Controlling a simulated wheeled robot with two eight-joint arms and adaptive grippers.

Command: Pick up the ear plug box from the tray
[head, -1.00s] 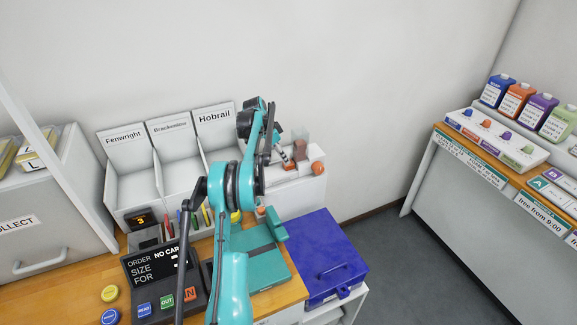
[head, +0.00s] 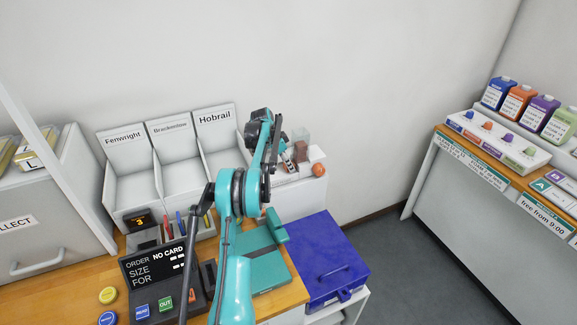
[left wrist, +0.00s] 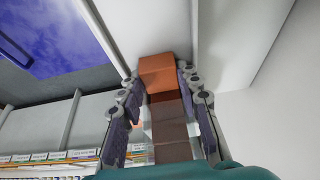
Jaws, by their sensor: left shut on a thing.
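My left gripper (head: 288,160) is over the white tray (head: 303,172) at the back of the counter. In the left wrist view its fingers (left wrist: 165,110) stand on both sides of a brown box (left wrist: 172,130) and are shut on it. I take this for the ear plug box; no label on it is readable. An orange-brown block face (left wrist: 157,70) shows just beyond the fingertips; I cannot tell whether it belongs to the same box. In the head view the gripper partly hides the held box. My right gripper is not in view.
A blue case (head: 325,262) and a teal board (head: 262,262) lie nearer. Open floor is to the right.

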